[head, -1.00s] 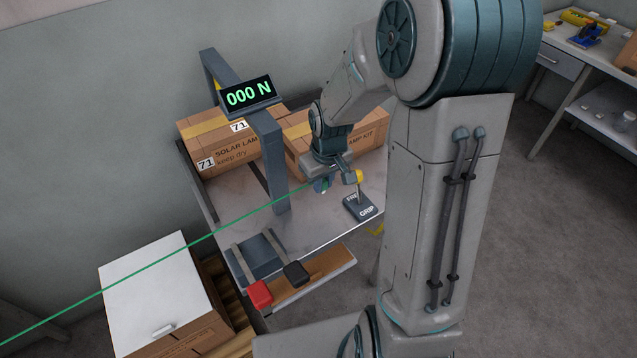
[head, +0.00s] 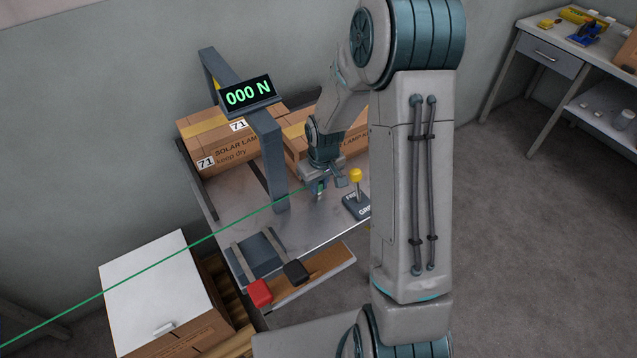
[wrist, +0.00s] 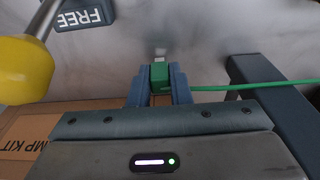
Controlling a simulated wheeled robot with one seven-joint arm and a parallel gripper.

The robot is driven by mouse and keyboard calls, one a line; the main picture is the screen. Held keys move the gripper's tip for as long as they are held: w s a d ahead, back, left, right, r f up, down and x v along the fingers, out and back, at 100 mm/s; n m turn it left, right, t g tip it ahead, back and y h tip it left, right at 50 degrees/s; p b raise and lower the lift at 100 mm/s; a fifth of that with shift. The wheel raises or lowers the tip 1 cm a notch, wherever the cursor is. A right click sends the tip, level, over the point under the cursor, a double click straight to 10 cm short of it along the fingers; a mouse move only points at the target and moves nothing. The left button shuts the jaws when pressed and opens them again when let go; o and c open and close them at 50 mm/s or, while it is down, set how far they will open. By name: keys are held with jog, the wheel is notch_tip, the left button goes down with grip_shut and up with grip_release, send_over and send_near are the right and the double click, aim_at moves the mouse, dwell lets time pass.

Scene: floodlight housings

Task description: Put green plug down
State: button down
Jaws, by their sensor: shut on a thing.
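The green plug (wrist: 159,74) is between my gripper's fingers (wrist: 160,84) in the wrist view, with its pale metal tip pointing away from the gripper. My gripper is shut on it. A green cable (wrist: 250,86) runs from the plug off to the right in the wrist view. In the head view my gripper (head: 320,190) is low over the grey table (head: 305,235), beside the dark post, and the plug is small there. The cable (head: 150,258) stretches taut down to the left edge. I cannot tell whether the plug touches the table.
A yellow-knobbed lever (head: 355,176) on a FREE/GRIP base stands right of my gripper. A dark post (head: 273,165) with a "000 N" display (head: 248,93) stands left. Cartons (head: 222,140) are behind. Red (head: 260,292) and black (head: 296,273) blocks sit at the front edge.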

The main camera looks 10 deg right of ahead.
jog(key=shift+f, duration=0.15)
jog(key=c, duration=1.3)
grip_release()
jog(key=shift+c, duration=0.2)
